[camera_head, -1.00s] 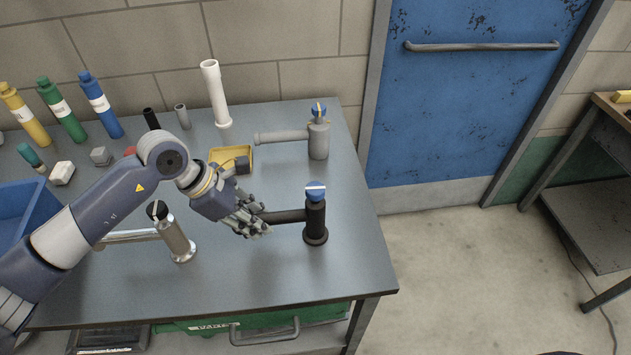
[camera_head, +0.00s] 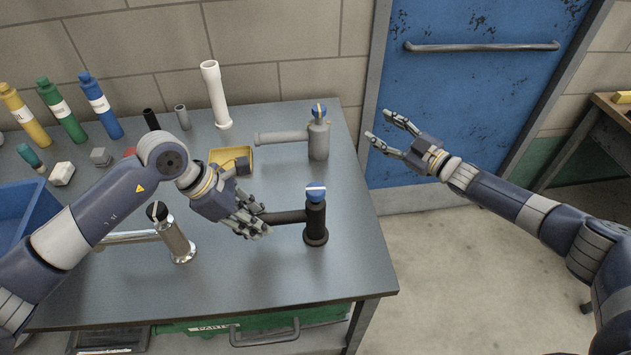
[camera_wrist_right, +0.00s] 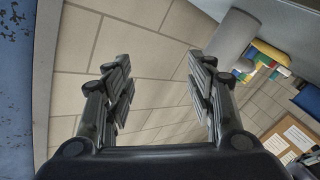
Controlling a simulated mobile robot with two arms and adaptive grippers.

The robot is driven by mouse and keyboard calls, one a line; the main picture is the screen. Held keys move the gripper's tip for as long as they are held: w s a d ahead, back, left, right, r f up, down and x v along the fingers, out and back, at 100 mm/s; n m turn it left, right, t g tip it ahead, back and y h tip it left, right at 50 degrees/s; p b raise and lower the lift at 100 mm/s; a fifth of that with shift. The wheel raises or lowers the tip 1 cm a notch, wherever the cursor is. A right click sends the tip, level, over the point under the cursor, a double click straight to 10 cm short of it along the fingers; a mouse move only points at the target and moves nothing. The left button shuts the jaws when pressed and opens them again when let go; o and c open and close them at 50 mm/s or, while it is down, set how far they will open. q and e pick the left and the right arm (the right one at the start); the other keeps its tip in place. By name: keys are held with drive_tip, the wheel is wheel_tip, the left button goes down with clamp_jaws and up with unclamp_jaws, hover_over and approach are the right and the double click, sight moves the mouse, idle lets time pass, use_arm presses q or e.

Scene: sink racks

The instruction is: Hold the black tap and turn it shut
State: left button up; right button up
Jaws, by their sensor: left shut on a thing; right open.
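The black tap (camera_head: 316,222) stands upright near the right end of the grey metal table. It has a blue knob (camera_head: 315,191) with a white stripe on top, and its spout points left. My left gripper (camera_head: 258,226) is shut on the end of that spout; the fingers hide the spout's tip. My right gripper (camera_head: 383,128) is open and empty, in the air beyond the table's right edge, in front of the blue door. In the right wrist view its two fingers (camera_wrist_right: 164,95) are wide apart with nothing between them.
A grey tap (camera_head: 318,140) stands behind the black tap, and a chrome tap (camera_head: 178,240) stands to its left. A yellow tray (camera_head: 243,155), a white pipe (camera_head: 215,95) and several bottles are further back. The blue door (camera_head: 470,100) is at the right.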

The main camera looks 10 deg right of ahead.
wheel_tip(320, 180, up, 10)
drive_tip(key=a+n+y, duration=0.1)
drive_tip(key=n+y, duration=0.2)
drive_tip(key=s+a+r+n+g+y, duration=0.35)
drive_tip(key=a+r+n+g, duration=0.3)
drive_tip(key=a, duration=0.25)
drive_tip(key=s+a+r+n+g+y, duration=0.2)
drive_tip(key=s+a+r+n+g, duration=0.25)
drive_tip(key=a+n, duration=0.3)
drive_tip(key=s+a+r+n+g+h, duration=0.1)
drive_tip(key=s+a+n+g+h, duration=0.2)
drive_tip(key=s+a+n+g, duration=0.3)
drive_tip(key=n+t+h, duration=0.2)
drive_tip(key=n+h, duration=0.6)
drive_tip(key=h, duration=0.8)
hover_over(315, 189)
wheel_tip(315, 189, down, 4)
wheel_tip(315, 189, down, 11)
drive_tip(key=shift+f, duration=0.1)
